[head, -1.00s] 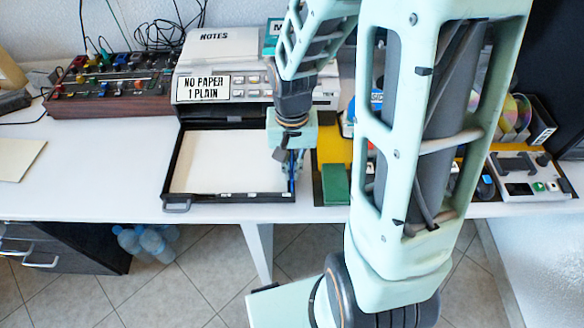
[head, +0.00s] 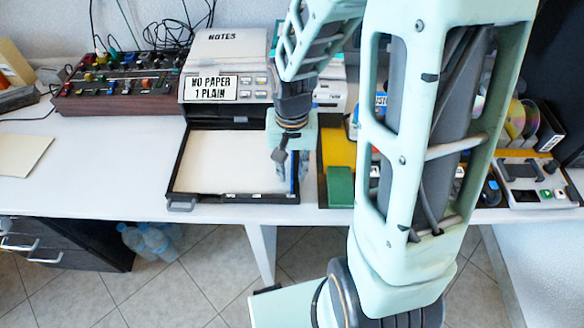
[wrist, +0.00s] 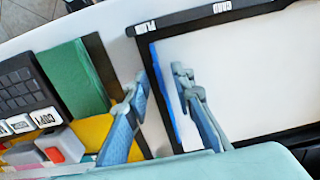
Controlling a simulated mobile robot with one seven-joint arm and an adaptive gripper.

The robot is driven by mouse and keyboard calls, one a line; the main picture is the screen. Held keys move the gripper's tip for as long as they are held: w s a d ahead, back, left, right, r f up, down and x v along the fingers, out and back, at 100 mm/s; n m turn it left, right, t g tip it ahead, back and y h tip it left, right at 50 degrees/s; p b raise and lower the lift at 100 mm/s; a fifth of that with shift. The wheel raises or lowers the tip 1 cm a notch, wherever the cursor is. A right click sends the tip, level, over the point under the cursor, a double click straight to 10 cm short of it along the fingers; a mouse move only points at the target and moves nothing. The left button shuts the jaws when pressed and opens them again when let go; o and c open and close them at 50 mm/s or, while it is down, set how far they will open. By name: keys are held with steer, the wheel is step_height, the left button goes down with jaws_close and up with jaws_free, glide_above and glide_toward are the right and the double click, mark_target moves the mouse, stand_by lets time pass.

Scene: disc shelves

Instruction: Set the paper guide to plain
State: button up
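The open paper tray (head: 178,185) is a black frame with a white floor, pulled out below the NOTES machine (head: 222,50). Its front rim carries a PLAIN label (wrist: 146,27) and a CARD label (wrist: 222,7) in the wrist view. The paper guide, a blue strip (wrist: 163,85), stands inside the tray along its side, near the PLAIN label. My gripper (wrist: 161,80) is open, its fingers on either side of the guide with a gap showing. One finger is over the tray's side rim, the other over the white floor. Contact with the guide cannot be told.
The machine's sign (head: 210,88) reads NO PAPER 1 PLAIN. A green block (head: 340,187) and a yellow board (head: 338,150) lie close beside the tray. A mixer-like board (head: 115,85) stands left. The white table left of the tray is mostly clear.

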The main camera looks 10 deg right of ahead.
step_height(320, 180, up, 12)
stand_by(0.6)
